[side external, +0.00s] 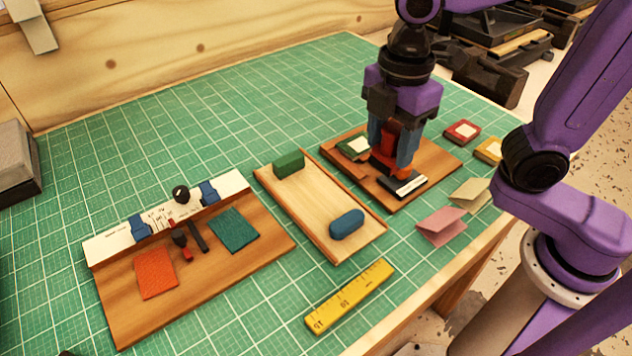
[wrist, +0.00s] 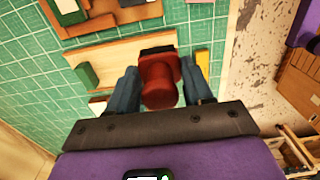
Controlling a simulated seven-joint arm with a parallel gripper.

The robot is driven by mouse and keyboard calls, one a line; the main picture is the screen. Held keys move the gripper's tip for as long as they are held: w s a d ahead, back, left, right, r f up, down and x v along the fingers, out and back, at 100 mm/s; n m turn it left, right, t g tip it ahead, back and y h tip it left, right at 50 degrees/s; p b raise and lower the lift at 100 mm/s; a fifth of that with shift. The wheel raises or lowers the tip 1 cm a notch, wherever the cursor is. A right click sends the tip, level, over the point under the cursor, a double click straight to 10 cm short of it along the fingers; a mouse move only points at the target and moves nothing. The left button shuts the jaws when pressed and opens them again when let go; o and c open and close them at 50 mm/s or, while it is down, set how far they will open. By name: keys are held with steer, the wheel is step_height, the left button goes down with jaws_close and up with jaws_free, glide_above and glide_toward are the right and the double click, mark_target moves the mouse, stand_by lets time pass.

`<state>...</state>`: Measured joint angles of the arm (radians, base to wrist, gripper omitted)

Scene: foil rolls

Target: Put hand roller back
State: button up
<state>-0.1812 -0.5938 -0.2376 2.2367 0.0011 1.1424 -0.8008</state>
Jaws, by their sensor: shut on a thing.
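My gripper (side external: 392,152) points down over the right-hand wooden board (side external: 438,162). Its fingers are shut on a red-handled tool (side external: 389,137), which stands upright between them. In the wrist view the tool (wrist: 159,92) shows a round red knob and a wider red base between the fingertips. A black block (side external: 404,185) with a white label lies at its foot; I cannot tell whether it is part of the tool. I cannot tell whether the tool is the hand roller. A small black and red tool (side external: 180,239) lies on the left board (side external: 125,300).
The middle tray (side external: 309,212) holds a green block (side external: 289,163) and a blue block (side external: 347,224). A yellow ruler (side external: 350,295) lies in front. Folded cards (side external: 441,227) and red (side external: 462,132) and yellow pads (side external: 489,150) lie right of the board. The mat's back is clear.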

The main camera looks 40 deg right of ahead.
steer(key=w+a+f, duration=0.1)
steer(key=w+f, duration=0.1)
steer(key=w, duration=0.1)
steer(key=w+a+f, duration=0.2)
steer(key=w+f, duration=0.1)
steer(key=w+a+f, duration=0.2)
steer(key=w, duration=0.1)
steer(key=shift+a+f, duration=0.25)
steer(key=shift+f, duration=0.1)
steer(key=shift+w+a+f, duration=0.3)
steer(key=shift+w+f, duration=0.25)
steer(key=shift+f, duration=1.65)
steer(key=shift+f, duration=0.1)
steer(key=o, duration=1)
